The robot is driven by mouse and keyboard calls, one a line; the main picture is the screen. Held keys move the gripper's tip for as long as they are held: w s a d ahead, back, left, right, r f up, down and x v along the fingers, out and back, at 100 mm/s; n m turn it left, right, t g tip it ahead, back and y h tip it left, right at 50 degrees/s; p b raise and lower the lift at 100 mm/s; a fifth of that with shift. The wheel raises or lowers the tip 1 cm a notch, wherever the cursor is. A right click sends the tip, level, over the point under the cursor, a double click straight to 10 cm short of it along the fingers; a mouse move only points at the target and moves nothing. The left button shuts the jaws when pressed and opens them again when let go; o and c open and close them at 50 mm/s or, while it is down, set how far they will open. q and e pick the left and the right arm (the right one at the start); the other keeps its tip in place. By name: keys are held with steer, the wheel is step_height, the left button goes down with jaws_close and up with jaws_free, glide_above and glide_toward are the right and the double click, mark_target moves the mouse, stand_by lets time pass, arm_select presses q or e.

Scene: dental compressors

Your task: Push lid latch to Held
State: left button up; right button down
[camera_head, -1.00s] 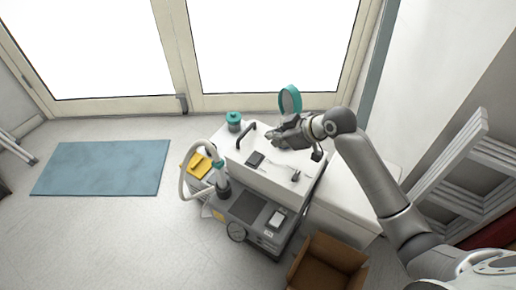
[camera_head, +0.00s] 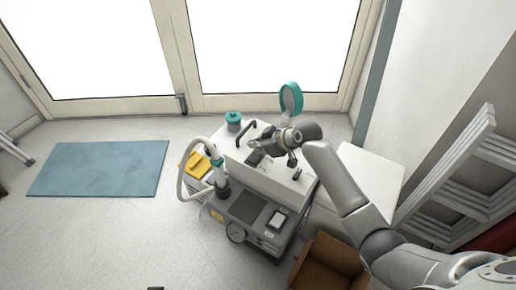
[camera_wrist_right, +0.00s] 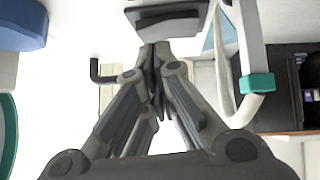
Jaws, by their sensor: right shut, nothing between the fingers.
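The compressor unit (camera_head: 262,186) stands on the floor with a white lid (camera_head: 283,181). On the lid are a black bar handle (camera_head: 247,129), a dark rectangular piece (camera_head: 254,160) and a small dark knob-like part (camera_head: 296,174). I cannot tell for sure which of these is the latch, or its position. My right gripper (camera_head: 252,146) is shut and empty, over the lid beside the dark piece. In the right wrist view its fingertips (camera_wrist_right: 155,52) meet just below the dark piece (camera_wrist_right: 172,18); contact is unclear. My left gripper is out of view.
A white hose (camera_head: 184,180) with a teal collar arches at the unit's left, near a yellow item (camera_head: 196,164). A teal-topped jar (camera_head: 233,121) and a teal-rimmed round object (camera_head: 291,99) stand behind. An open cardboard box (camera_head: 327,262) is in front; open floor lies left.

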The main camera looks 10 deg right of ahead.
steer(key=shift+d+f, duration=0.1)
steer(key=shift+f, duration=0.2)
steer(key=shift+w+f, duration=0.1)
steer(key=shift+f, duration=0.1)
stand_by(0.3)
